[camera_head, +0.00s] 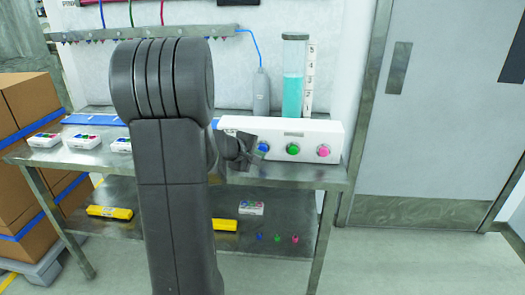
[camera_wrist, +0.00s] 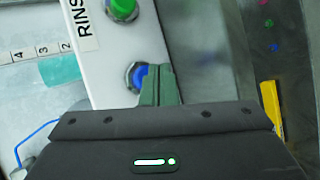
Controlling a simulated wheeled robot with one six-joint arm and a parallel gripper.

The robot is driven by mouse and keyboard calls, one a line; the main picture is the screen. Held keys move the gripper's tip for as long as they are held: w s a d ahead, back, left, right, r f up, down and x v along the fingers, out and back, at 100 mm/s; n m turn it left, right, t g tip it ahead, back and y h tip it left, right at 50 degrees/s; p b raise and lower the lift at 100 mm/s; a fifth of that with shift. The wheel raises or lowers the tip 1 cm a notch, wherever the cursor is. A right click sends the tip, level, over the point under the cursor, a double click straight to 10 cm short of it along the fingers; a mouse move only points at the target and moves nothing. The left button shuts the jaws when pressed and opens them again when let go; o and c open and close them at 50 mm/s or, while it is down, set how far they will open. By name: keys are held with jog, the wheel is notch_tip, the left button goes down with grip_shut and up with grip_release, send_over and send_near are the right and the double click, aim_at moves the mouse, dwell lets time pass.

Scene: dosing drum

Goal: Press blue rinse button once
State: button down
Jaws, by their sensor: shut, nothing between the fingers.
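The white button box (camera_head: 285,128) sits on the metal bench, with a blue button (camera_head: 263,147), a green button (camera_head: 293,149) and a pink button (camera_head: 323,150) on its front. My gripper (camera_head: 257,159) is shut and empty, close to the blue button and slightly below it. In the wrist view the shut fingertips (camera_wrist: 158,72) lie right beside the blue button (camera_wrist: 138,76) and cover part of its edge. I cannot tell whether they touch it. The green button (camera_wrist: 122,7) is farther up, near the box's "RINS" lettering, which is cut off by the frame.
A clear cylinder (camera_head: 294,78) with blue liquid and a number scale stands behind the box. A grey bottle (camera_head: 261,92) with a blue tube is beside it. Small white button boxes (camera_head: 83,141) sit on the bench's left; yellow items (camera_head: 109,212) lie on the lower shelf.

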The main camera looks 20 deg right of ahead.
jog(key=shift+w, duration=0.1)
jog(key=shift+w+d, duration=0.2)
jog(key=shift+w, duration=0.05)
jog(key=shift+w+d+b, duration=0.3)
jog(key=shift+w+b, duration=0.05)
jog(key=shift+w, duration=0.1)
dwell(0.9)
jog(key=shift+s+a, duration=0.1)
jog(key=shift+s+a+b, duration=0.4)
jog(key=shift+s+b, duration=0.25)
jog(key=shift+s, duration=0.05)
jog(key=shift+s, duration=0.1)
